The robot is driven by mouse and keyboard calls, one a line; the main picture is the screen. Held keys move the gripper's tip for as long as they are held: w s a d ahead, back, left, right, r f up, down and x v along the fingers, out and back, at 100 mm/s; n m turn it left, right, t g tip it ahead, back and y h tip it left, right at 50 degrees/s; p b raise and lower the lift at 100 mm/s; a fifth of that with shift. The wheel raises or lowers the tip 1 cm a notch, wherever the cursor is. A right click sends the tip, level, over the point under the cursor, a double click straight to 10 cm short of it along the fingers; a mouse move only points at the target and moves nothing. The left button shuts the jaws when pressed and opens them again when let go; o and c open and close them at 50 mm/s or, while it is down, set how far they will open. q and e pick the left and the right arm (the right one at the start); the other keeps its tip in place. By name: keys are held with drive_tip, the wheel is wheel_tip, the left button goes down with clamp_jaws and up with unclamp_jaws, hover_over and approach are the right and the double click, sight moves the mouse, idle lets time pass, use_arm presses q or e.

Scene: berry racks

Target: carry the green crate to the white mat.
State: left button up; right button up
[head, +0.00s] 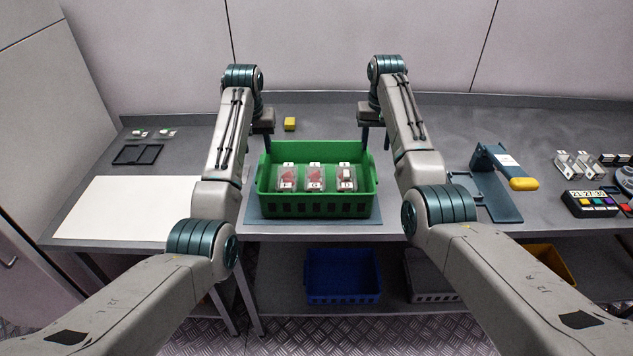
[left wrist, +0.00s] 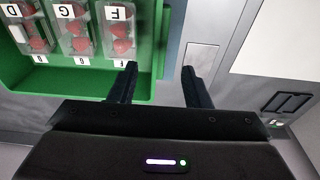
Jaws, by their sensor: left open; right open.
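The green crate (head: 315,208) stands upright on a blue-grey mat in the middle of the bench, with clear berry punnets inside. In the left wrist view, the crate (left wrist: 148,30) fills the upper left. The white mat (head: 125,208) lies flat and bare to its left. My left gripper (head: 262,143) is open at the crate's left side. In the left wrist view its fingers (left wrist: 160,75) appear on either side of the crate wall, not shut on it. My right gripper (head: 376,146) is open at the crate's far right corner; its contact with the wall cannot be told.
A black frame (head: 139,154) lies behind the white mat. A teal device with a yellow handle (head: 524,184) stands at right, near a button box (head: 590,203). A blue crate (head: 343,275) sits on the lower shelf.

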sight(261, 167)
use_arm(q)
drive_tip(key=f, duration=0.5)
drive_tip(key=w+f, duration=0.1)
drive_tip(key=f, duration=0.1)
drive_tip(key=shift+f, duration=0.4)
use_arm(e)
wheel_tip(261, 167, down, 8)
use_arm(q)
drive_tip(key=shift+w+f, duration=0.25)
drive_tip(key=shift+f, duration=0.2)
use_arm(e)
drive_tip(key=shift+w+f, duration=0.1)
drive_tip(key=shift+f, duration=0.35)
drive_tip(key=shift+r, duration=0.1)
use_arm(q)
drive_tip(key=shift+s+r, duration=0.1)
clamp_jaws()
use_arm(e)
clamp_jaws()
drive_tip(key=shift+r, duration=0.1)
